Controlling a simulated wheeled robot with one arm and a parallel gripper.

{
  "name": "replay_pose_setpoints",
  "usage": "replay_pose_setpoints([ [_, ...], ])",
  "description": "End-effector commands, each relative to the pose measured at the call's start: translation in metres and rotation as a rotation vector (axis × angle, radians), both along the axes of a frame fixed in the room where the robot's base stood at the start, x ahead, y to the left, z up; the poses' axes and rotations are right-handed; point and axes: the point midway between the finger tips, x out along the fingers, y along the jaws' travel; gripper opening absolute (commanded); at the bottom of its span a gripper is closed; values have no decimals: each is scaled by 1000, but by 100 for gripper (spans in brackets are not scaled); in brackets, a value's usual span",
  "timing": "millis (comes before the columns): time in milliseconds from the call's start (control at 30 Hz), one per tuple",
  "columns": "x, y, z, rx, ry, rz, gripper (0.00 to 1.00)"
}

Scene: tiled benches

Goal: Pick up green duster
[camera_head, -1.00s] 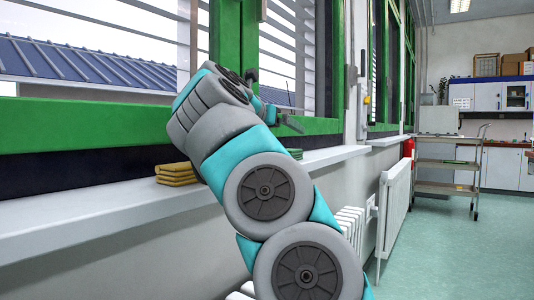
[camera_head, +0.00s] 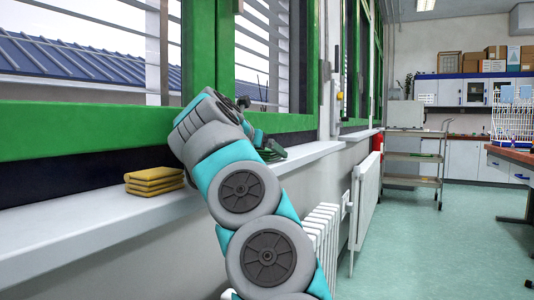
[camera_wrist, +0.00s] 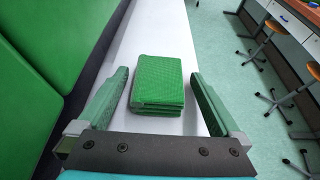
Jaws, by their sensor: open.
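A small stack of folded green dusters (camera_wrist: 160,80) lies on the white windowsill in the wrist view. My gripper (camera_wrist: 160,76) is open, with one finger on the left of the stack and one on the right. A strip of white sill shows between each finger and the stack, so neither finger seems to touch it. In the head view my gripper (camera_head: 270,148) is low over the sill beyond my arm, and the green dusters are hard to tell apart from it there.
A stack of yellow dusters (camera_head: 154,181) lies on the windowsill (camera_head: 80,232) left of my arm. The green window frame (camera_head: 80,128) runs along the sill. A white radiator (camera_head: 322,232) is below it. A trolley (camera_head: 415,160) stands farther back on open floor.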

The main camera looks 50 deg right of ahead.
Motion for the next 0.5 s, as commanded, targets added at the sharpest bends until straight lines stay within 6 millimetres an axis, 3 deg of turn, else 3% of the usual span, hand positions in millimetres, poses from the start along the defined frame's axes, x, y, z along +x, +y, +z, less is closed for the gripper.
replay_pose_setpoints([
  [200, 0, 0, 0, -1, -1, 1, 98],
  [500, 0, 0, 0, -2, -1, 1, 64],
])
